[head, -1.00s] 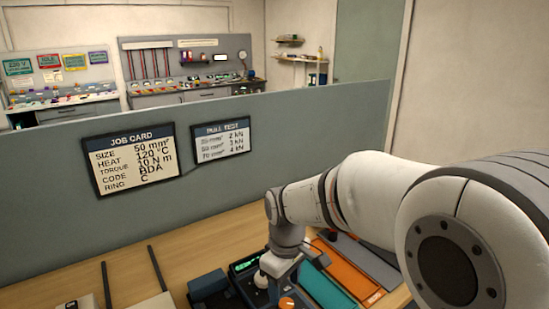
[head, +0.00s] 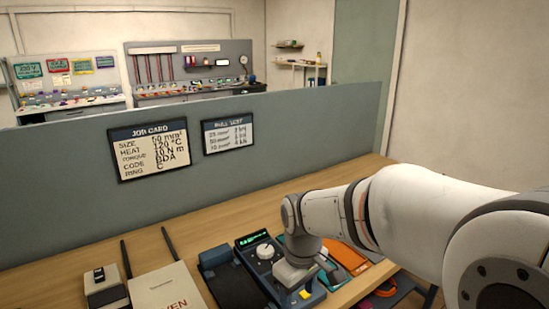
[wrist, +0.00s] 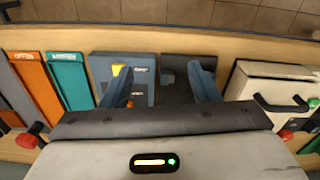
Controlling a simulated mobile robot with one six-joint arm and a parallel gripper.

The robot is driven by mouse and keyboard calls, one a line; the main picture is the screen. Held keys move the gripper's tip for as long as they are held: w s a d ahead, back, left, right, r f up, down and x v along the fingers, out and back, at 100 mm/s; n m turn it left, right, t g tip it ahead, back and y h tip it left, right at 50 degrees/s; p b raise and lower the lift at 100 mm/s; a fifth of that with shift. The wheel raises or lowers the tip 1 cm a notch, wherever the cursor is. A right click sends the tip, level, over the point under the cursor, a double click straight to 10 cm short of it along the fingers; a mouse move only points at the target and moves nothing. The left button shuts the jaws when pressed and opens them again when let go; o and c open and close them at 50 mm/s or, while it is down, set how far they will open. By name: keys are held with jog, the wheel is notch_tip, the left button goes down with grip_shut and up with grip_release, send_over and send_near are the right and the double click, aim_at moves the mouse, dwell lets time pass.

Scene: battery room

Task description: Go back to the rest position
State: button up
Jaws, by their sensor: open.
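My gripper (wrist: 160,72) shows in the wrist view with its two blue-grey fingers spread apart and nothing between them. Below the fingers are a blue device (wrist: 140,68) with a yellow button and a dark block (wrist: 190,48). In the head view my arm reaches in from the right and its end (head: 298,270) hangs over the blue device (head: 258,250) with a green display and a white dial. The fingertips are not clear in the head view.
A white oven (head: 168,288) and a small pale box (head: 105,287) stand left on the wooden bench (head: 200,217). An orange tray (head: 347,257) lies right of the blue device. A grey partition (head: 60,195) with a job card (head: 150,150) stands behind.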

jog(key=s+d+r+m+t, duration=0.2)
jog(key=s+d+m, duration=0.6)
jog(key=s+d, duration=0.2)
jog(key=shift+s+r, duration=0.2)
jog(key=shift+s, duration=0.55)
jog(key=shift+c, duration=0.2)
dwell(0.6)
